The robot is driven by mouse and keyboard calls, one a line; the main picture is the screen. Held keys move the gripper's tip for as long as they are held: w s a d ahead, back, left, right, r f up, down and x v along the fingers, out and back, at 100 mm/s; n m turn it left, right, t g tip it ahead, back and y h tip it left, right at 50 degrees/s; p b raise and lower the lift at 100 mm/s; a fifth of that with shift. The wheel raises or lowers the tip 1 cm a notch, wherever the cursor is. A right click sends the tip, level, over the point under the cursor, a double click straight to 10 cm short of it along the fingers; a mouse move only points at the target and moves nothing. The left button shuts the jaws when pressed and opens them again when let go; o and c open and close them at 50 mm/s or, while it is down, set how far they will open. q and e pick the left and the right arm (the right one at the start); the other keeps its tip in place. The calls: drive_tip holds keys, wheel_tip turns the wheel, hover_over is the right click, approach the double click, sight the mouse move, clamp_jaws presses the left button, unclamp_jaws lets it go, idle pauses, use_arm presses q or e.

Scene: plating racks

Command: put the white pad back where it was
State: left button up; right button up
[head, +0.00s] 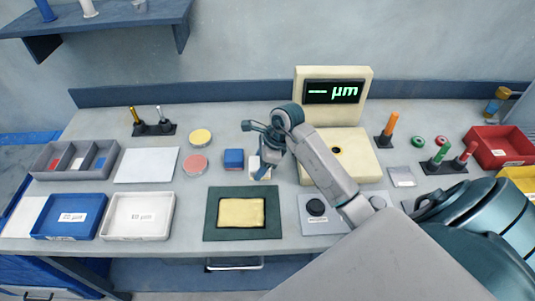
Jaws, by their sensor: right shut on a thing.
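The white pad (253,162) is a small white block, partly hidden by my right gripper (262,168). It is just right of a blue block (234,158), left of the display device. My right gripper reaches in from the right with its jaws pointing down and is shut on the white pad. I cannot tell whether the pad touches the table or is just above it. My left gripper is not in view.
A yellow disc (201,136) and a pink disc (195,164) lie to the left. A dark green mat (212,229) with a yellow cloth (241,212) lies in front. The display device (366,162) stands close right. Blue (47,230) and white (112,230) trays are at front left.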

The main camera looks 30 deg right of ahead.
drive_tip(key=w+d, duration=0.1)
drive_tip(key=d, duration=0.1)
drive_tip(key=w+d, duration=0.2)
drive_tip(key=w+d+f, duration=0.1)
drive_tip(key=d, duration=0.1)
drive_tip(key=shift+w+b, duration=0.4)
drive_tip(key=shift+w+r, duration=0.1)
drive_tip(key=shift+w, duration=0.05)
wheel_tip(320, 180, down, 3)
drive_tip(key=shift+d+r+b, duration=0.1)
drive_tip(key=shift+b, duration=0.4)
drive_tip(key=shift+f, duration=0.35)
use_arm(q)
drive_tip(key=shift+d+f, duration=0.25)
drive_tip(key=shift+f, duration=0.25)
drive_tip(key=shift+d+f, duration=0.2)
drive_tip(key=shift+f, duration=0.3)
use_arm(e)
drive_tip(key=shift+f, duration=0.15)
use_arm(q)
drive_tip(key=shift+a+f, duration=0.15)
use_arm(e)
drive_tip(key=o, duration=1)
drive_tip(key=shift+c, duration=0.2)
